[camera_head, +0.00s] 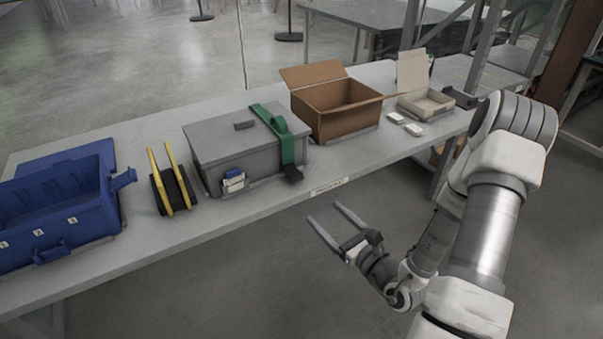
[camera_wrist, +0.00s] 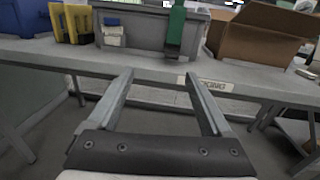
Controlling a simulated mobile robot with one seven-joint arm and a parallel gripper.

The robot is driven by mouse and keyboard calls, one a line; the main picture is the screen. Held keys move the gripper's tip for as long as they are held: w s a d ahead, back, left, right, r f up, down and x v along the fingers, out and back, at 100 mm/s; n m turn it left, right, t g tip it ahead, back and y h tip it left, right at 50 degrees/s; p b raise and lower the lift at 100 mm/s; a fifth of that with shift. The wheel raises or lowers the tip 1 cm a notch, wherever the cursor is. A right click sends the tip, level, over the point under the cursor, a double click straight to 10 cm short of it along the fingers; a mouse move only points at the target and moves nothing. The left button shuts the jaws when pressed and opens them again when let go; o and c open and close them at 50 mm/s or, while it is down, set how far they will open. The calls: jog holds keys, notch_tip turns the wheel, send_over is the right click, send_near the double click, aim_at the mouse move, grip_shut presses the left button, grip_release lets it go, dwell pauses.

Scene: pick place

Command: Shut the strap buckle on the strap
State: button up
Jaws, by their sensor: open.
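A green strap (camera_head: 278,130) runs over the lid and down the front of a grey lidded box (camera_head: 224,154) on the bench. A dark buckle (camera_head: 293,174) sits at the strap's lower front end, by the bench's front edge; I cannot tell whether it is closed. The strap also shows in the wrist view (camera_wrist: 176,28), hanging down the front of the grey box (camera_wrist: 140,36). My gripper (camera_head: 322,220) is open and empty, in front of the bench and apart from the strap. Its two fingers (camera_wrist: 158,82) point toward the bench edge in the wrist view.
A blue crate (camera_head: 60,215) and a black-and-yellow rack (camera_head: 172,184) stand left of the grey box. An open cardboard box (camera_head: 340,112) stands to its right, then small white pieces (camera_head: 413,129) and a small open carton (camera_head: 426,103). The bench (camera_head: 255,208) has a narrow free front strip.

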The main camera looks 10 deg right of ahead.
jog(key=d+f+m+h, duration=0.1)
jog(key=d+h, duration=0.1)
jog(key=b, duration=0.2)
send_near(298, 178)
jog(key=x, duration=1)
jog(key=shift+f, duration=0.1)
grip_shut()
